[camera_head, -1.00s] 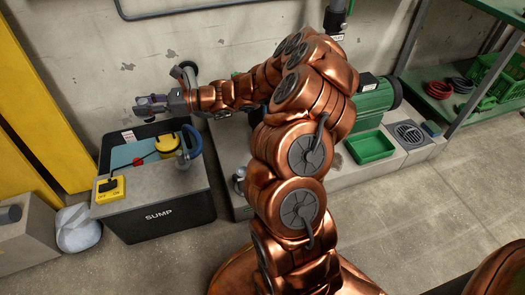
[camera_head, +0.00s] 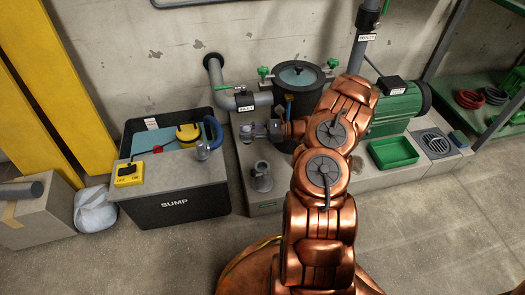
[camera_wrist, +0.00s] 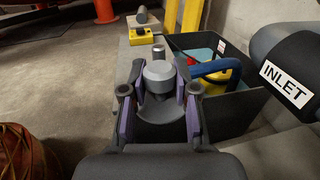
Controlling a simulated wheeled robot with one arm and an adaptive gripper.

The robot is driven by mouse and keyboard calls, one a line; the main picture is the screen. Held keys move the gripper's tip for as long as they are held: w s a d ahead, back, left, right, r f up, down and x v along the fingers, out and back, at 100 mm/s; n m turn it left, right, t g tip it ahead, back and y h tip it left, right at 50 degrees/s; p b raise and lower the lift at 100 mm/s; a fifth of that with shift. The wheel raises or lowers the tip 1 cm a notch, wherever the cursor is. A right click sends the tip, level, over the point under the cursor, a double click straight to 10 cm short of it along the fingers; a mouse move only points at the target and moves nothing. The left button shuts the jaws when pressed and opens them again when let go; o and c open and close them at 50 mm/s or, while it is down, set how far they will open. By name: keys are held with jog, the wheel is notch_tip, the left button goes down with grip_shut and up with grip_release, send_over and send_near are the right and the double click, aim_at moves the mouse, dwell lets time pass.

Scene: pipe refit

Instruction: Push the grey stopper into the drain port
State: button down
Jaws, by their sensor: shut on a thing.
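The grey stopper (camera_wrist: 158,73), a round-topped piece, sits between the purple-padded fingers of my gripper (camera_wrist: 158,100) in the wrist view. The gripper is shut on it. In the head view my gripper (camera_head: 251,131) points left above the concrete plinth, below the inlet pipe. A grey upright fitting (camera_head: 262,178) with a flared base stands on the plinth just in front of the gripper, apart from it. It may be the drain port, but I cannot tell for sure. The stopper's lower end is hidden in both views.
The inlet pipe (camera_head: 246,101) runs close behind the gripper to a dark pot (camera_head: 300,90). The black sump box (camera_head: 180,210) stands left, with a yellow switch box (camera_head: 129,174) and a blue hose (camera_head: 213,131).

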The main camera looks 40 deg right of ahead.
jog(key=g, duration=0.1)
send_over(263, 162)
jog(key=s+a, duration=0.1)
jog(key=s, duration=0.1)
notch_tip(263, 162, down, 7)
jog(key=shift+n+y, duration=0.3)
jog(key=shift+n, duration=0.1)
jog(key=shift+w+a+f+b, duration=0.1)
jog(key=shift+f+b, duration=0.65)
jog(key=shift+f, duration=0.5)
jog(key=shift+w+a+f+b, duration=0.1)
jog(key=shift+f+b, duration=0.6)
jog(key=shift+f, duration=0.7)
jog(key=shift+p, duration=0.3)
jog(key=shift+f, duration=0.55)
jog(key=c, duration=1.2)
grip_release()
jog(key=shift+o, duration=0.2)
jog(key=shift+d, duration=0.15)
